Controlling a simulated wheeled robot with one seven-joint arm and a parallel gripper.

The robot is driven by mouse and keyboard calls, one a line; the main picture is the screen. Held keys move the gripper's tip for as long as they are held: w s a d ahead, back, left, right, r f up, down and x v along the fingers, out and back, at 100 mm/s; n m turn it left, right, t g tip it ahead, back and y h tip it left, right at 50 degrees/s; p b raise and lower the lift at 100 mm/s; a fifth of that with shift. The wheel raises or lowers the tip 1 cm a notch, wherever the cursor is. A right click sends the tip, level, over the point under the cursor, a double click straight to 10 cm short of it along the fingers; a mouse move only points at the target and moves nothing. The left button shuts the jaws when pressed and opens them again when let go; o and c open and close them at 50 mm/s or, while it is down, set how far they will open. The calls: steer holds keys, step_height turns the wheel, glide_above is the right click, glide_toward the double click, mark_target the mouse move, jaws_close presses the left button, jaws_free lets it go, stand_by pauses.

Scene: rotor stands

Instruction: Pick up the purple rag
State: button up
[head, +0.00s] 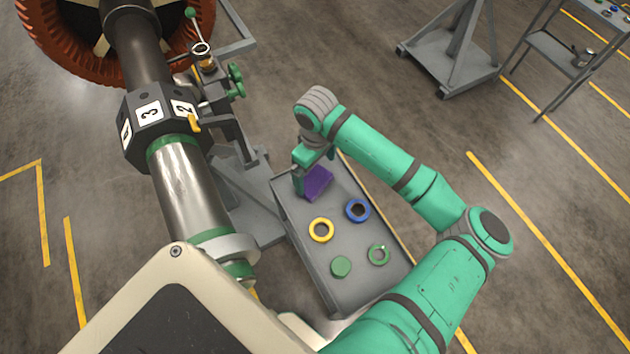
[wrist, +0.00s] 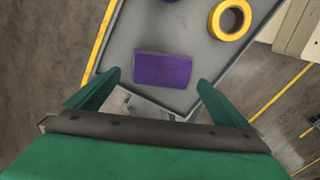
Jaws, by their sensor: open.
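The purple rag (head: 318,183) is a small flat rectangle lying at the far left end of the grey tray (head: 330,270) in the head view. In the wrist view the rag (wrist: 162,70) lies flat on the tray, ahead of and between my two green fingers. My gripper (wrist: 152,90) is open and empty, with a finger on either side of the rag's width. In the head view my gripper (head: 313,172) is over the rag's end of the tray and partly covers it. I cannot tell its exact height above the rag.
A yellow ring (head: 321,229), a blue ring (head: 358,210), a green ring (head: 378,254) and a green disc (head: 341,267) lie on the same tray. A metal shaft with a numbered collar (head: 160,122) and a grey stand are to the left.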

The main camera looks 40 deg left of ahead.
mark_target(315, 180)
step_height(315, 180, down, 5)
steer(key=shift+r, duration=0.1)
steer(key=shift+c, duration=0.3)
steer(key=c, duration=0.9)
steer(key=shift+c, duration=0.2)
steer(key=shift+r, duration=0.6)
steer(key=s+d+r, duration=0.4)
steer(key=s+r, duration=0.7)
steer(key=s, duration=0.2)
steer(key=shift+s+r, duration=0.25)
steer(key=shift+r, duration=0.15)
